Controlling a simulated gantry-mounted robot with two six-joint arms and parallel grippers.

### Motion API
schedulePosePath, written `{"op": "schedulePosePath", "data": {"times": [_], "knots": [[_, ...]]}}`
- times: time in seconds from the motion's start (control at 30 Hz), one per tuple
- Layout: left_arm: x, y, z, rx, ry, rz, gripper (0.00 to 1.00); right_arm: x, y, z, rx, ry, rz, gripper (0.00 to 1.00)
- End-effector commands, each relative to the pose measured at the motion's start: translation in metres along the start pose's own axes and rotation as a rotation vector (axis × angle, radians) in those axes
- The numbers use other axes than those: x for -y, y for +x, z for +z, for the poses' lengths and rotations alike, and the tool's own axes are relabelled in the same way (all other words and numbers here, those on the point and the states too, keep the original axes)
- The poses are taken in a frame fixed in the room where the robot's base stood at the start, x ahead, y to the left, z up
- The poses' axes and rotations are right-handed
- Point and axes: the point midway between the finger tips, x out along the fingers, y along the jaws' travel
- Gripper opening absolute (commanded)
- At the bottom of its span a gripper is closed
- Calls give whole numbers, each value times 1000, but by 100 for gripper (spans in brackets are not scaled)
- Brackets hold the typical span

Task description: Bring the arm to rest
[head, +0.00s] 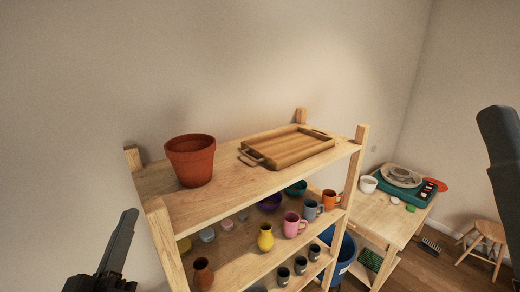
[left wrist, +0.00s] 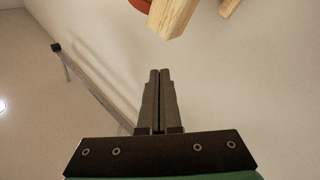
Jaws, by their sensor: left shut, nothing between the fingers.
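My left gripper (head: 128,222) rises at the lower left of the head view, left of the wooden shelf and apart from it. In the left wrist view its two fingers (left wrist: 159,75) are closed together with nothing between them. Part of my right arm (head: 499,140) shows at the right edge of the head view; its gripper cannot be made out.
The wooden shelf (head: 230,203) holds a terracotta pot (head: 190,160) and a wooden tray (head: 288,148) on top, with mugs and vases below. A shelf post end (left wrist: 172,17) is near in the left wrist view. A worktable (head: 390,215) and stool (head: 487,233) stand at right.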

Motion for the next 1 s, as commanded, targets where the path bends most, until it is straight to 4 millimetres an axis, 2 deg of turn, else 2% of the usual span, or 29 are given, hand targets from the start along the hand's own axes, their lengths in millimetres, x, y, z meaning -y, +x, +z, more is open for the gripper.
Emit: {"op": "schedulePosePath", "data": {"times": [0.03, 0.1, 0.2, 0.3, 0.37, 0.5, 1.0], "knots": [[-28, 4, -41, -74, 3, 60, 0, 0, 4, -4, 0, 0, 0, 100], [-62, 1, -90, -172, 22, 140, 0, 0, 7, -6, 0, 0, 0, 100], [-103, -14, -153, -312, 69, 240, 0, 0, 9, -8, 0, 0, 0, 100], [-128, -38, -193, -432, 159, 311, 0, 0, 8, -7, 0, 0, 0, 100], [-134, -46, -193, -454, 242, 325, 0, 0, 8, -7, 0, 0, 0, 100], [-135, -45, -191, -467, 330, 311, 0, 0, 8, -7, 0, 0, 0, 100], [-134, -44, -190, -464, 331, 308, 0, 0, 8, -7, 0, 0, 0, 100]]}}
